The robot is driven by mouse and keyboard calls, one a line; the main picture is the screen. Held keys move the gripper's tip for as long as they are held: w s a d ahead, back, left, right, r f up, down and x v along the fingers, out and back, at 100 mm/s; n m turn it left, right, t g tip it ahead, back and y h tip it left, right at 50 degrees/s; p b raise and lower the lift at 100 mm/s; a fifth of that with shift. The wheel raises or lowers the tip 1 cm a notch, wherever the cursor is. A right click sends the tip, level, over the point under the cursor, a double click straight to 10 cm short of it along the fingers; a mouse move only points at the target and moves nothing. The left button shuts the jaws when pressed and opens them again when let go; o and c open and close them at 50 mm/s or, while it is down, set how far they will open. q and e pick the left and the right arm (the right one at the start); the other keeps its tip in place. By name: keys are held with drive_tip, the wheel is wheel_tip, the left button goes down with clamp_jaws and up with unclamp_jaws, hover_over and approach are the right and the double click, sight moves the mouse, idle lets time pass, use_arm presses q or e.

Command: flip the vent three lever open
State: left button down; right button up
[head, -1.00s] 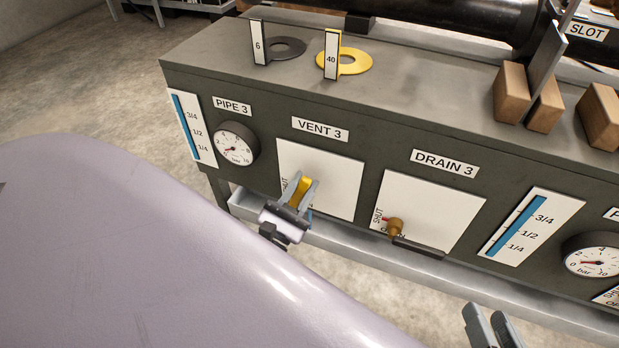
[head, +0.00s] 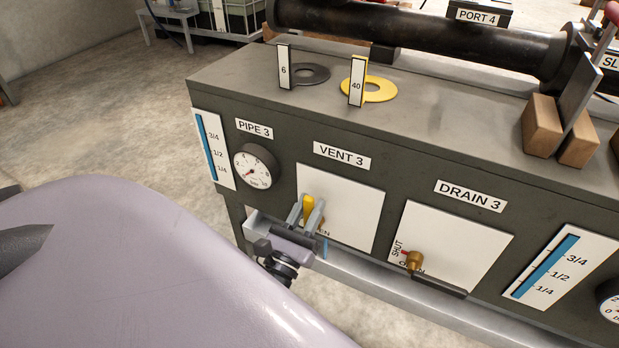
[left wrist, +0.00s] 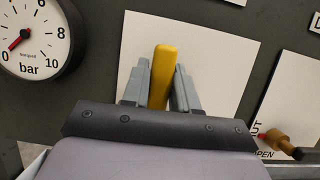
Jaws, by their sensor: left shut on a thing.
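The vent three lever is a yellow handle (head: 308,208) on the white plate (head: 352,212) below the VENT 3 label (head: 341,156). My left gripper (head: 307,213) is shut on the lever, one grey finger on each side. In the left wrist view the yellow lever (left wrist: 162,75) stands nearly upright between the fingers (left wrist: 157,92). My gripper hides the lever's pivot and most of the plate's lettering; only the end of the word OPEN shows in the head view. My right gripper is not in view.
To the right is the DRAIN 3 plate (head: 465,240) with a brass valve (head: 414,260). A pressure gauge (head: 255,166) sits to the left. A metal rail (head: 400,290) runs below the plates. Tagged grey (head: 312,74) and yellow (head: 380,90) rings lie on the bench top.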

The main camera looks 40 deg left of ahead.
use_arm(q)
drive_tip(key=c, duration=1)
unclamp_jaws()
drive_tip(key=shift+o, duration=0.2)
drive_tip(key=shift+r, duration=0.3)
wheel_tip(320, 180, up, 7)
drive_tip(key=p, duration=0.4)
wheel_tip(320, 180, up, 12)
drive_tip(key=p, duration=0.5)
drive_tip(key=shift+r, duration=0.2)
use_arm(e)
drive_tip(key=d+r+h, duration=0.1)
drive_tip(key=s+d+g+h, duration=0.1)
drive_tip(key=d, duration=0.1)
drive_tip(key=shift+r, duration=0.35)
